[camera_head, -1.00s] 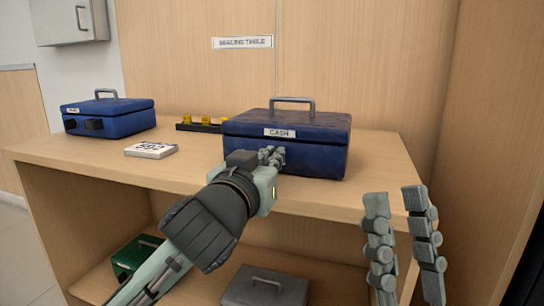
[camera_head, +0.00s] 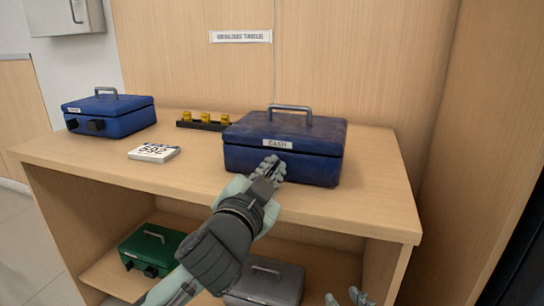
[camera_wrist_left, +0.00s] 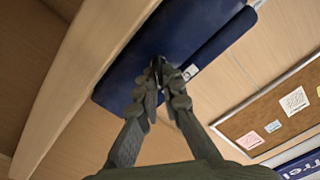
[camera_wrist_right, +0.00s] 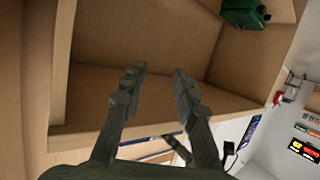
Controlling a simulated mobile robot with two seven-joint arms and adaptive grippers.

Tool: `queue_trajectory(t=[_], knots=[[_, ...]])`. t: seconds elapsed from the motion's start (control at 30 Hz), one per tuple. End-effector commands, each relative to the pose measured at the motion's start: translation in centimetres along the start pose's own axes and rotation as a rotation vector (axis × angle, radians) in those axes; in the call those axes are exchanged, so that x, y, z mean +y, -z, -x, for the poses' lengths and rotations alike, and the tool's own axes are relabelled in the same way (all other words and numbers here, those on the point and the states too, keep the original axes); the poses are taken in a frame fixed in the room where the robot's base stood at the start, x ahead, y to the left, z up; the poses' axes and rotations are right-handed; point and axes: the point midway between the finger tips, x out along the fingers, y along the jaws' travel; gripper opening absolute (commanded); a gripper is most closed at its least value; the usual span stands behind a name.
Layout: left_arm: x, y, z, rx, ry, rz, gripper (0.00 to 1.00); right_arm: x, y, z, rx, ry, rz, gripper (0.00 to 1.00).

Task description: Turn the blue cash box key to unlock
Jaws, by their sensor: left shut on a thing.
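The blue cash box (camera_head: 318,168) with a CASH label stands on the table, its lid shut and its handle up. My left gripper (camera_head: 271,168) is at the box's front face, just below the label. In the left wrist view, the fingertips of my left gripper (camera_wrist_left: 160,82) close together on a small dark key (camera_wrist_left: 158,62) against the blue box front (camera_wrist_left: 125,75). The key is mostly hidden by the fingers, so its angle is unclear. My right gripper (camera_wrist_right: 156,82) is open and empty in the right wrist view, low in front of the table.
A second blue box (camera_head: 125,120) stands at the table's left end. A white number block (camera_head: 154,152) and a black tray with yellow pieces (camera_head: 213,127) lie between the boxes. A green box (camera_head: 150,248) and a grey box (camera_head: 268,285) are on the lower shelf.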

Motion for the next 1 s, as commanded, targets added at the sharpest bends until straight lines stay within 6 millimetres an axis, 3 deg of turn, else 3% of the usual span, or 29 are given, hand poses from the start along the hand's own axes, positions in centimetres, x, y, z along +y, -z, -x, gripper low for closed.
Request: queue_trajectory(t=[0.17, 0.3, 0.6, 0.87, 1.0], knots=[[-0.1, 0.3, 0.0, -0.002, -0.001, -0.116, 0.0, 3.6, -6.5, 2.1, -0.342, -0.076, 0.025, 0.29], [-0.1, 0.2, 0.0, -0.002, 0.0, -0.201, 0.0, 6.2, -11.0, 5.3, -0.589, -0.135, 0.028, 0.29], [0.1, 0.1, 0.0, -0.001, 0.0, -0.346, 0.0, 9.8, -16.5, 13.3, -0.998, -0.239, 0.004, 0.29], [0.1, 0.2, 0.0, -0.001, 0.0, -0.475, 0.0, 9.8, -19.5, 10.8, -1.011, -0.214, -0.006, 0.29], [0.1, 0.2, 0.0, -0.003, -0.001, -0.589, 0.0, 9.7, -22.1, 9.3, -1.023, -0.196, -0.015, 0.29]])
